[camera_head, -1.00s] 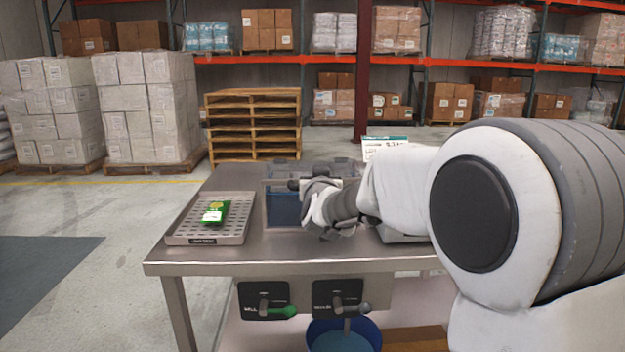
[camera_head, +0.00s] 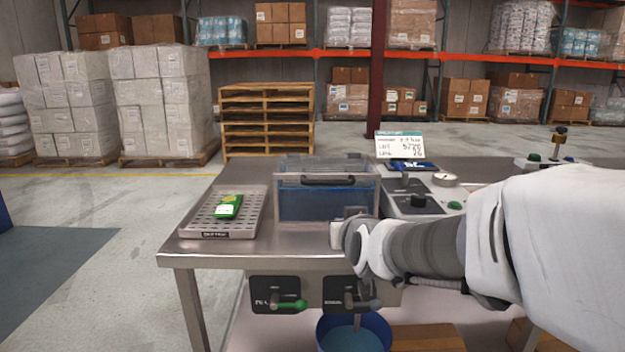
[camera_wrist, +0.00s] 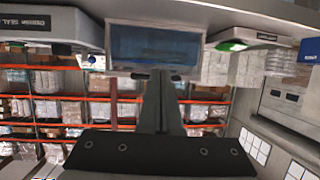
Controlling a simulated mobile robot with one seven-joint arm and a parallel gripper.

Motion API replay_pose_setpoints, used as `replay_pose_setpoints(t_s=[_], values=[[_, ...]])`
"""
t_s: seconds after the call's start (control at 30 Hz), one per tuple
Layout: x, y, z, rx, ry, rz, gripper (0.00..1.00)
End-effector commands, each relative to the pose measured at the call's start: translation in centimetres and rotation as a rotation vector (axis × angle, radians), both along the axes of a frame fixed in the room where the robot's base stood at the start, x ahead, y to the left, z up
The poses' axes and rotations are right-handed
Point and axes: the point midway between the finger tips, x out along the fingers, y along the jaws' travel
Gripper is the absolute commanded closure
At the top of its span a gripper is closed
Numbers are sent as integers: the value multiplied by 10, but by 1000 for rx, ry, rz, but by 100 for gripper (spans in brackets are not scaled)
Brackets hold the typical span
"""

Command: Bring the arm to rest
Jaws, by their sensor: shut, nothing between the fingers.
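My arm reaches in from the right in the head view, with my gripper (camera_head: 343,230) by the front right corner of a clear tank. The gripper is shut and empty. Its fingers also show in the wrist view (camera_wrist: 162,82), pointing toward the tank (camera_wrist: 155,48). The tank (camera_head: 300,205) has a lid with a dark handle and blue contents, and stands on a steel bench (camera_head: 205,250). My arm hides part of the bench's right side. I cannot tell whether the gripper touches the tank.
A perforated tray (camera_head: 205,226) with a green packet (camera_head: 229,206) lies left of the tank. A device with a black knob (camera_head: 418,201) stands right. A green-handled valve (camera_head: 290,305) and a dark-handled valve (camera_head: 352,300) are on the bench front, above a blue bucket (camera_head: 378,328).

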Motion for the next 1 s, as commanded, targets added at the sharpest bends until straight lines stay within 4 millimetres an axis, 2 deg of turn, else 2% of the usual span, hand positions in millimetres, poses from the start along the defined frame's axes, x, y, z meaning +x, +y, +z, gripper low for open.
replay_pose_setpoints(t_s=[0.03,0.17,0.4,0.67,0.73,1.0], values=[[-19,-7,2,-3,46,3,100],[-70,-21,-5,-18,193,10,100],[-175,-52,-29,-41,463,-27,100],[-275,-80,-54,-52,702,-98,100],[-277,-81,-31,-53,716,-100,100],[-276,-80,32,-54,715,-98,100]])
